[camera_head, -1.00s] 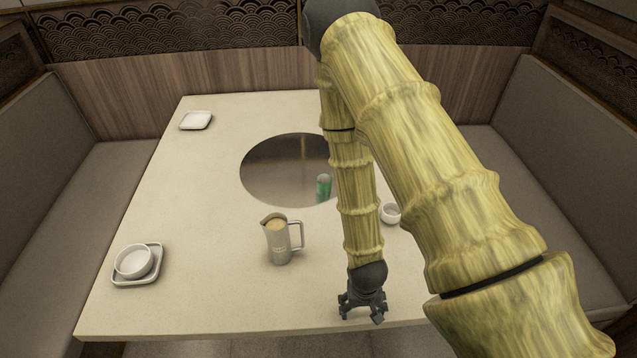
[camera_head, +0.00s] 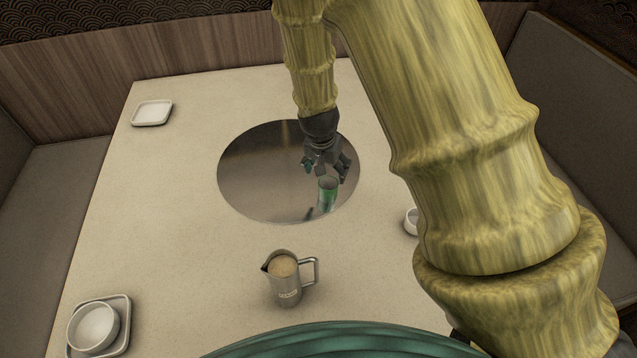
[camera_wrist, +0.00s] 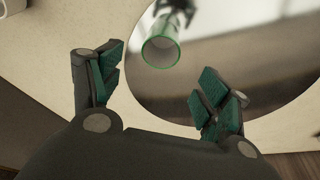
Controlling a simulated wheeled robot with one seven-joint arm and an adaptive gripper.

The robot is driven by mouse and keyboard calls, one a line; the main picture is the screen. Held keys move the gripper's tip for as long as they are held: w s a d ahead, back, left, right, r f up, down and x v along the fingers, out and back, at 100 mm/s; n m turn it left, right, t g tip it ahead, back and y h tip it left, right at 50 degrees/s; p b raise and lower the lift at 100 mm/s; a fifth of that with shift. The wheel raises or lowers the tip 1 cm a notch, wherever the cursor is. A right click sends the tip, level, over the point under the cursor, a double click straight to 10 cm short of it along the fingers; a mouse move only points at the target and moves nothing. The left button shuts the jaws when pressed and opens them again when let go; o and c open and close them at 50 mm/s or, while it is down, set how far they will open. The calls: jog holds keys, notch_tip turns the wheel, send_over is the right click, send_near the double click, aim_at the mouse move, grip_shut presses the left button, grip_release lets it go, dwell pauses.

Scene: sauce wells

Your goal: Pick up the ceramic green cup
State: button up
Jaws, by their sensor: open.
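The green cup (camera_head: 328,192) stands on the shiny round plate set into the table, near the plate's right side. My gripper (camera_head: 327,168) is just behind and above the cup in the head view, pointing down. In the wrist view, my gripper (camera_wrist: 158,98) has its green-padded fingers spread wide, with nothing between them. The cup appears apart from the fingers.
A metal jug (camera_head: 283,281) with tan liquid stands in front of the round plate (camera_head: 250,175). A white bowl (camera_head: 92,327) sits on a tray at lower left. A white dish (camera_head: 152,113) lies at back left. Another small bowl (camera_head: 411,221) is partly behind my arm.

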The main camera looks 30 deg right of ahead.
jog(key=p, duration=0.1)
send_near(328, 187)
jog(key=shift+s+f, duration=0.35)
jog(key=shift+f, duration=0.45)
jog(key=shift+s+d+p, duration=0.1)
jog(key=shift+s+p, duration=0.2)
jog(key=shift+s, duration=0.15)
jog(key=x, duration=0.1)
jog(key=p+x, duration=0.1)
jog(key=shift+w+f, duration=0.25)
jog(key=shift+f+p, duration=0.35)
jog(key=shift+f, duration=0.3)
jog(key=shift+w+d+f, duration=0.1)
jog(key=shift+w+f, duration=0.1)
jog(key=shift+f, duration=0.45)
jog(key=shift+r, duration=0.1)
jog(key=shift+c, duration=0.3)
